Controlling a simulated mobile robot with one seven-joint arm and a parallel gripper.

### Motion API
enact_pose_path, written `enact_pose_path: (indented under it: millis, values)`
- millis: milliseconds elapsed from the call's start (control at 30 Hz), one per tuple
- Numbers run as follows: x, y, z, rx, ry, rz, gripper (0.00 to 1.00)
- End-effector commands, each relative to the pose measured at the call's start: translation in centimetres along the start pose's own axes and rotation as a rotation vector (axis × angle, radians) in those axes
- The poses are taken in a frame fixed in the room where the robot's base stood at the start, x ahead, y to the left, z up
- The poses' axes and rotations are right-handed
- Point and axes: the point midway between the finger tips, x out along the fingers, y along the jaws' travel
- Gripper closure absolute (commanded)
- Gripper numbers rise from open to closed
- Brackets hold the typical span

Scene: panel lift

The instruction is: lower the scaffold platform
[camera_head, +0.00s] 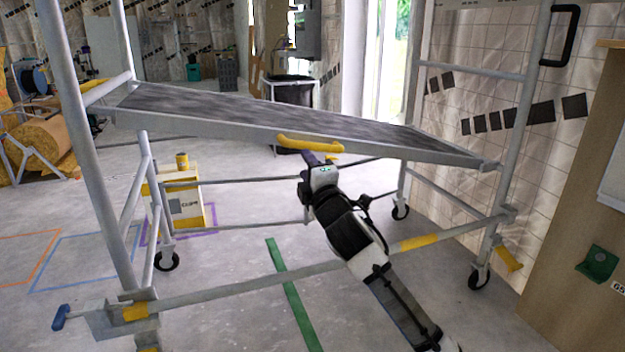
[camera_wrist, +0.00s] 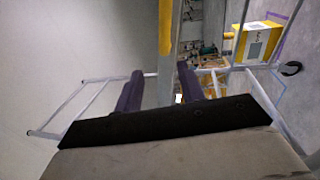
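The scaffold platform (camera_head: 240,112) is a dark panel in a grey frame, held between the scaffold's uprights. It is tilted, with its left end higher than its right. A yellow handle (camera_head: 308,145) sits on the middle of its front edge. My gripper (camera_head: 312,157) is right at the handle, just below it. In the wrist view, the two dark purple fingers of my gripper (camera_wrist: 158,80) stand apart, with the yellow handle (camera_wrist: 166,28) and grey edge lying between them in the picture. Whether either finger touches the handle cannot be seen.
A front crossbar (camera_head: 270,282) with yellow sleeves runs below my arm. Castors (camera_head: 479,277) support the scaffold. A yellow-and-white box (camera_head: 184,205) stands behind it, left. A wooden panel (camera_head: 585,210) stands close on the right. The floor beneath the platform looks mostly clear.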

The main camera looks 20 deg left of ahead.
Motion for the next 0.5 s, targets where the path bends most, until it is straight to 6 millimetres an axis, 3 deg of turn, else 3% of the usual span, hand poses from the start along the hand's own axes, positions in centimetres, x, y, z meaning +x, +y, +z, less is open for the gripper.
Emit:
enact_pose_path:
  millis: [500]
  values:
    - [-3.3,-0.1,-0.2,0.001,0.0,-0.001,0.61]
